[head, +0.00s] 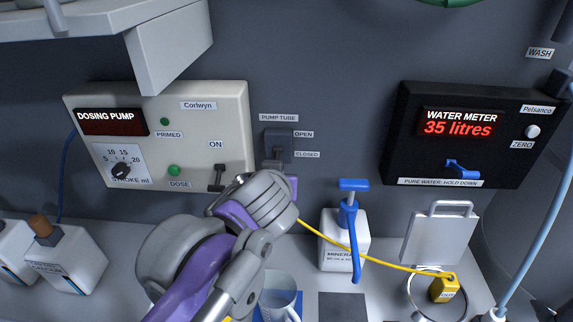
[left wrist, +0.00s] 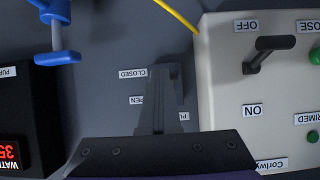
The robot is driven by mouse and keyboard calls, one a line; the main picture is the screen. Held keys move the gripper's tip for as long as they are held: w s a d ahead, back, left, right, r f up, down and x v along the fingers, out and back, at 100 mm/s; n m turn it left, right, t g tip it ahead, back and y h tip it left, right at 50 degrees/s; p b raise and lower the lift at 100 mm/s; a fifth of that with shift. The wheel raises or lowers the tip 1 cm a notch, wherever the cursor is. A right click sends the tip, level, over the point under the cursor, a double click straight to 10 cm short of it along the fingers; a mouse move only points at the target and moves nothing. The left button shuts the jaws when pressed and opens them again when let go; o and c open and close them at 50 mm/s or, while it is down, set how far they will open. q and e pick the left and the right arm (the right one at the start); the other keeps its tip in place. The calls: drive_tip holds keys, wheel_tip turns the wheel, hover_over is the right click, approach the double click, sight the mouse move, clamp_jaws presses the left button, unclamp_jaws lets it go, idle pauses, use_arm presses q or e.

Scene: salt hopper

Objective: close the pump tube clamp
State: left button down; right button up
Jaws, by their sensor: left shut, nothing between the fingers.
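The pump tube clamp (head: 279,143) is a dark grey block on the back wall, beside OPEN and CLOSED labels. OPEN is the upper label and CLOSED the lower one in the head view. My left gripper (head: 279,172) is at the lower side of the clamp. In the left wrist view, which is upside down, the shut fingers (left wrist: 158,118) reach up over the clamp (left wrist: 174,78) and hide part of it. I cannot tell the clamp lever's position or whether the fingers touch it. The left gripper holds nothing. My right gripper is not in view.
The dosing pump (head: 235,108), with a black switch lever (head: 218,178) down, is left of the clamp. The water meter (head: 463,135) reading 35 litres is to the right. A blue-pump bottle (head: 343,240), a yellow cord (head: 370,257) and a clear jug (head: 281,290) are below.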

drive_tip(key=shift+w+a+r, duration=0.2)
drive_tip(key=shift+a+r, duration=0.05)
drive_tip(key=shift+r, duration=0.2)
use_arm(q)
drive_tip(key=shift+w+a+f+p, duration=0.2)
drive_tip(key=shift+a+f+p, duration=0.1)
drive_tip(key=shift+f, duration=0.4)
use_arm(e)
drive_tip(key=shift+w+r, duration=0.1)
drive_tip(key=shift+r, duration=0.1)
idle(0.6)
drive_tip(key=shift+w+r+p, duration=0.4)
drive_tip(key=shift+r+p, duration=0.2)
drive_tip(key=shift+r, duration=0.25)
use_arm(q)
drive_tip(key=shift+r, duration=0.8)
